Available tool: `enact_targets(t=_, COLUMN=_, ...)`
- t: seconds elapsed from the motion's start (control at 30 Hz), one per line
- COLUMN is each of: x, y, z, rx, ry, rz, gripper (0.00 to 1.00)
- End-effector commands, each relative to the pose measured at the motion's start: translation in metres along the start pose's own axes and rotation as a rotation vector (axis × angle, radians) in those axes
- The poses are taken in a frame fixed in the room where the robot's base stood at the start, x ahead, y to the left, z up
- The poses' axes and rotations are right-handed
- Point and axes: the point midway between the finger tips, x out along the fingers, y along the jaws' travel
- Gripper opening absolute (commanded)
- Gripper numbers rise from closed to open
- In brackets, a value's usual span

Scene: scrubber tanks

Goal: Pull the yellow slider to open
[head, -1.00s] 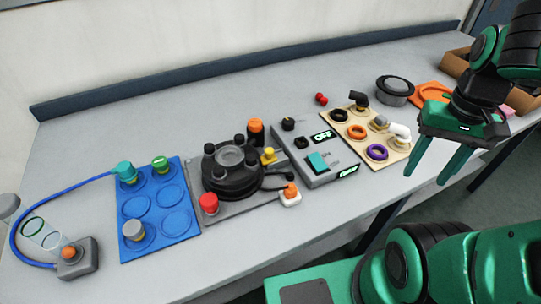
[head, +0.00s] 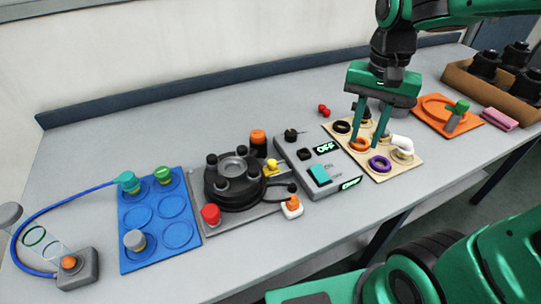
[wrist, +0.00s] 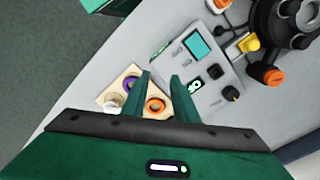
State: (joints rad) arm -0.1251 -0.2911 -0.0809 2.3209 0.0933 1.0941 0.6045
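The yellow slider (head: 271,166) is a small yellow piece at the right side of the black round tank unit (head: 232,176), on a grey plate. It also shows in the wrist view (wrist: 249,43) at the upper right, beside the black unit. My gripper (head: 368,144) is above the beige board with rings, to the right of the slider and apart from it. Its two green fingers point down and stand apart with nothing between them. In the wrist view my fingers (wrist: 165,95) are over the gap between the board and the grey control box.
The grey control box (head: 316,165) with a teal switch and "OFF" display stands between gripper and slider. An orange knob (head: 258,142) and an orange-topped white piece (head: 292,206) flank the slider. The beige board (head: 405,176) holds rings and fittings. A blue tray (head: 136,250) lies left.

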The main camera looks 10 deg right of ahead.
Motion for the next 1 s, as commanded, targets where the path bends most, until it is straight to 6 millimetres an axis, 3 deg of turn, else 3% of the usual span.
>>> enact_targets(t=0.03, x=-0.004, y=-0.033, z=0.004, rx=-0.007, ry=0.001, rz=0.001, gripper=0.26)
enact_targets(t=0.2, x=-0.015, y=-0.123, z=0.033, rx=0.027, ry=-0.003, rz=-0.005, gripper=0.26)
enact_targets(t=0.3, x=-0.019, y=-0.16, z=0.053, rx=0.044, ry=-0.008, rz=-0.009, gripper=0.26)
enact_targets(t=0.4, x=-0.02, y=-0.181, z=0.067, rx=0.058, ry=-0.012, rz=-0.011, gripper=0.26)
enact_targets(t=0.67, x=-0.009, y=-0.193, z=0.076, rx=0.07, ry=-0.016, rz=-0.01, gripper=0.26)
enact_targets(t=1.0, x=0.05, y=-0.192, z=0.077, rx=0.069, ry=-0.016, rz=-0.008, gripper=0.26)
